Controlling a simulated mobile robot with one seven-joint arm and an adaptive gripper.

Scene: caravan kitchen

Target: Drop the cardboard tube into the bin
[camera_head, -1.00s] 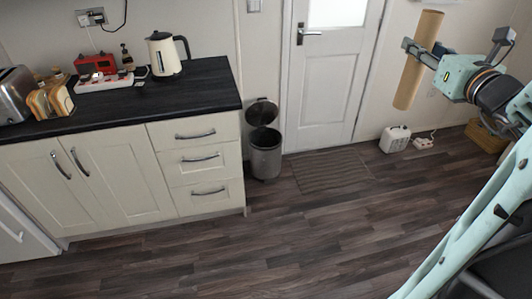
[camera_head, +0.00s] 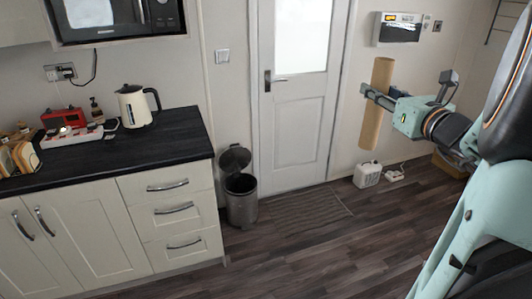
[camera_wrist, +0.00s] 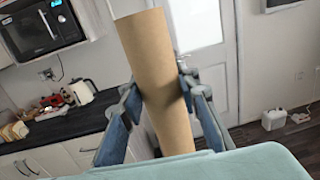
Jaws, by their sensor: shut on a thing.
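The cardboard tube (camera_head: 376,103) is a long tan cylinder, held nearly upright in the air at the right of the head view. My gripper (camera_head: 378,97) is shut on it around its middle. In the wrist view the tube (camera_wrist: 157,85) stands between the two fingers of my gripper (camera_wrist: 160,100), tilted a little. The bin (camera_head: 241,199) is a grey metal cylinder with its dark lid raised, on the floor between the drawers and the door. The tube is well to the right of the bin and higher. The bin does not show in the wrist view.
A counter (camera_head: 110,148) with drawers stands left of the bin, with a kettle (camera_head: 136,106) on top. A door (camera_head: 297,110) and a floor mat (camera_head: 308,208) are right of the bin. A white canister (camera_head: 367,175) stands by the wall. The floor in front is clear.

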